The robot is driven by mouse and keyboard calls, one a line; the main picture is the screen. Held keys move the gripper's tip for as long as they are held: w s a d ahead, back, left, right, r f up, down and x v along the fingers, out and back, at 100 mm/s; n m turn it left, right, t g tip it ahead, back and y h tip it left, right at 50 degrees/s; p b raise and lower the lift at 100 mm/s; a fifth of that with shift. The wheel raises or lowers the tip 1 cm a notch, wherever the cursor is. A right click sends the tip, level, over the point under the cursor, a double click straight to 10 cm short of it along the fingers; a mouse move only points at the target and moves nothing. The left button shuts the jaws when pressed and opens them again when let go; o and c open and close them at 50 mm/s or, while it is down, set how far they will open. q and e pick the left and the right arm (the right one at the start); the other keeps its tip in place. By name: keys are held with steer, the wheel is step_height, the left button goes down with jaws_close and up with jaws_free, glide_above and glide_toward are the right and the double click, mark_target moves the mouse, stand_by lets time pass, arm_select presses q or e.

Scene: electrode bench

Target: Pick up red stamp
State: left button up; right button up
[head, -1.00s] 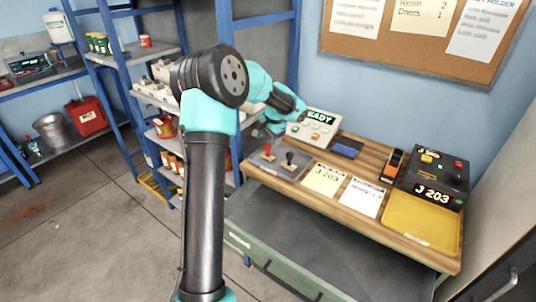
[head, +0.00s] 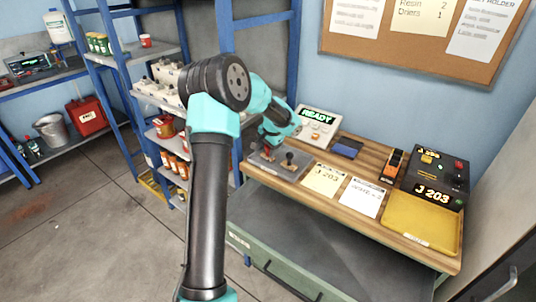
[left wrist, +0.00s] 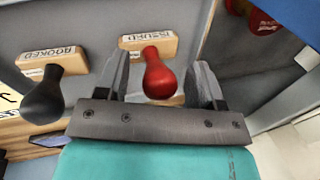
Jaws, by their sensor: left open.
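The red stamp (left wrist: 158,76) has a red knob handle on a wooden base marked "ISSUED". In the left wrist view it stands between the two fingers of my left gripper (left wrist: 162,85), which is open with a gap on both sides of the handle. A black-handled stamp (left wrist: 45,95), marked "BOOKED", stands to the left of it. In the head view the black stamp (head: 289,160) shows on a grey tray (head: 272,170), and my left gripper (head: 270,150) is low over the tray. It hides most of the red stamp there. My right gripper is not in view.
A device reading "READY" (head: 318,122) stands behind the tray. A blue pad (head: 347,148), a paper card (head: 325,179) and a second card (head: 362,197) lie to the right. A yellow tray (head: 420,222) is further right. A blue shelf stands left of the bench.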

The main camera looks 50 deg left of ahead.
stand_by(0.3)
arm_select(q)
steer(key=c, duration=1)
